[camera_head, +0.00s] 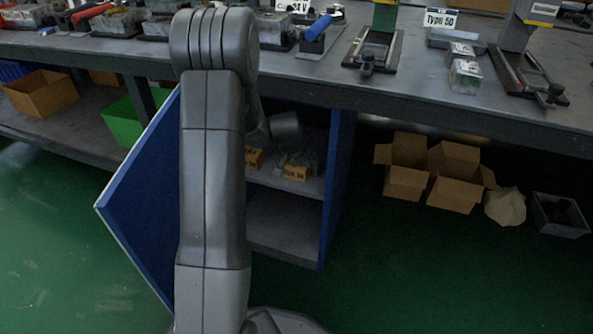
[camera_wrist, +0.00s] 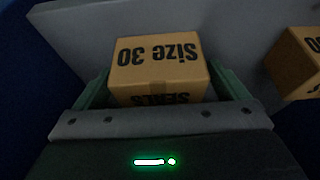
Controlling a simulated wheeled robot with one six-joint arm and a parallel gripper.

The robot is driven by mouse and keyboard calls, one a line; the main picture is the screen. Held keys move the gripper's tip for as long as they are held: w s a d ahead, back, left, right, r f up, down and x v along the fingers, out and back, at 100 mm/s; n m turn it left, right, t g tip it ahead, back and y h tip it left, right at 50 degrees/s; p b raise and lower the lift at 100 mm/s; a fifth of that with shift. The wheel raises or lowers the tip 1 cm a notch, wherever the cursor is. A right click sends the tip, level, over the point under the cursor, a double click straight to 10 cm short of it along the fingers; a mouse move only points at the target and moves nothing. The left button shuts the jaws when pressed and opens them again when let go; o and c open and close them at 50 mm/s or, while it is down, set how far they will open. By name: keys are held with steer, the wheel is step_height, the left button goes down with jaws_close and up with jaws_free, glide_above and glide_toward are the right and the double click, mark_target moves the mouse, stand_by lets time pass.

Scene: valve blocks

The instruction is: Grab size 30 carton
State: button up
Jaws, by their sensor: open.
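The size 30 carton (camera_wrist: 158,66) is a small brown box with its "Size 30" lettering upside down in the wrist view. My gripper (camera_wrist: 161,82) is open, with one green finger on each side of the carton. Whether the fingers touch it I cannot tell. In the head view, the carton (camera_head: 293,173) sits on the upper shelf inside the blue cabinet, partly hidden by my gripper.
Another brown carton (camera_wrist: 297,62) stands to the right in the wrist view, its lettering cut off. The blue cabinet door (camera_head: 145,205) is open at the left. The workbench (camera_head: 420,95) is above; open cardboard boxes (camera_head: 455,177) stand below it at right.

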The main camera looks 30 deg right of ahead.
steer(key=shift+c, duration=0.4)
steer(key=c, duration=1)
steer(key=shift+r, duration=0.2)
